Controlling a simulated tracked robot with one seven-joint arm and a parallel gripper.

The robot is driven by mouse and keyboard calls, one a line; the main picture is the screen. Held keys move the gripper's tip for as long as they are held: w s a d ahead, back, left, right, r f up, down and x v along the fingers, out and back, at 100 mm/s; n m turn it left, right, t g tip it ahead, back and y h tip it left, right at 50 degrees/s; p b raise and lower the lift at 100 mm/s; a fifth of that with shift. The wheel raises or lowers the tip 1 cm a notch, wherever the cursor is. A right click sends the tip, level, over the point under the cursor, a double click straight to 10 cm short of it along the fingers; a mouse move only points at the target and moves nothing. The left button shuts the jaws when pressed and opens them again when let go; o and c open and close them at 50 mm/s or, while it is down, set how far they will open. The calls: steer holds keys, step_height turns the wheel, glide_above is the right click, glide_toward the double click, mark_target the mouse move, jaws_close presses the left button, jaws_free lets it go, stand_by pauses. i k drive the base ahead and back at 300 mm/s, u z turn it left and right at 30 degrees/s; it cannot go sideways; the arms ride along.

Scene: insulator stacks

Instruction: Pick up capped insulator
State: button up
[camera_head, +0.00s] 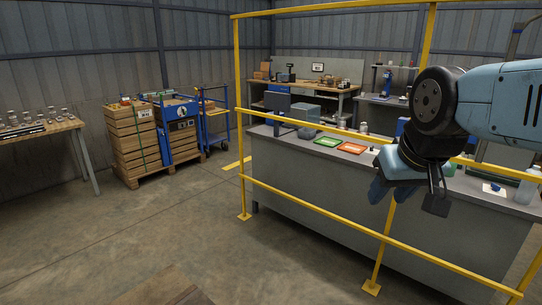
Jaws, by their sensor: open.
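My gripper (408,194) hangs at the right, pointing down in front of the long grey counter and the yellow railing. Its jaws are apart, with nothing visible between them. Several small insulator-like pieces (34,117) stand in rows on the wooden table (62,127) at the far left, well away from my gripper. They are too small to tell which one is capped. My arm hides part of the counter top.
Stacked wooden crates (130,145) and a blue cart (214,125) stand at the back left.

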mark_target(342, 125)
steer(key=u, duration=0.05)
steer(key=i, duration=3.25)
steer(key=z, duration=0.35)
